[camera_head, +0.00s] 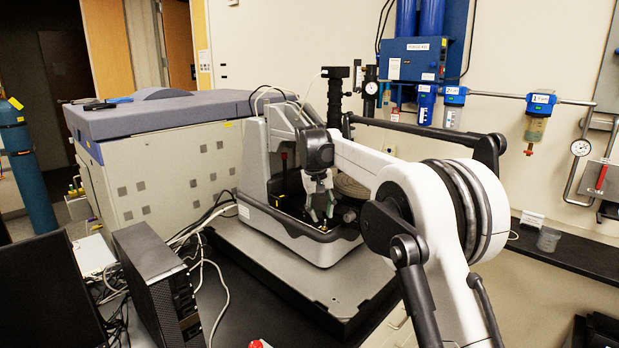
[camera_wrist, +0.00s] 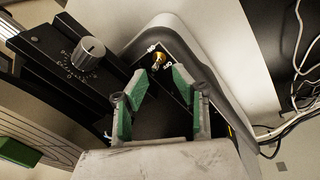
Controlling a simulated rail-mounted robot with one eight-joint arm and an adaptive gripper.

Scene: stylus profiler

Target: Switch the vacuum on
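A small brass toggle switch (camera_wrist: 158,61) stands on the black panel of the profiler's base in the wrist view, near the rounded light-grey rim. Small white labels sit on either side of it, too small to read surely, and I cannot tell which way its lever leans. My gripper (camera_wrist: 157,76) has green-padded fingers spread apart, with nothing between them. In the wrist view its fingertips lie on either side of and just below the switch; contact is not visible. In the head view my gripper (camera_head: 319,206) points down inside the front of the stylus profiler (camera_head: 300,245).
A grey dial knob (camera_wrist: 89,50) on a black block is left of the fingers in the wrist view. The profiler's grey upright (camera_head: 253,160) and round stage (camera_head: 350,186) flank my gripper. Cables (camera_head: 215,265) and a black computer (camera_head: 160,290) lie to the left.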

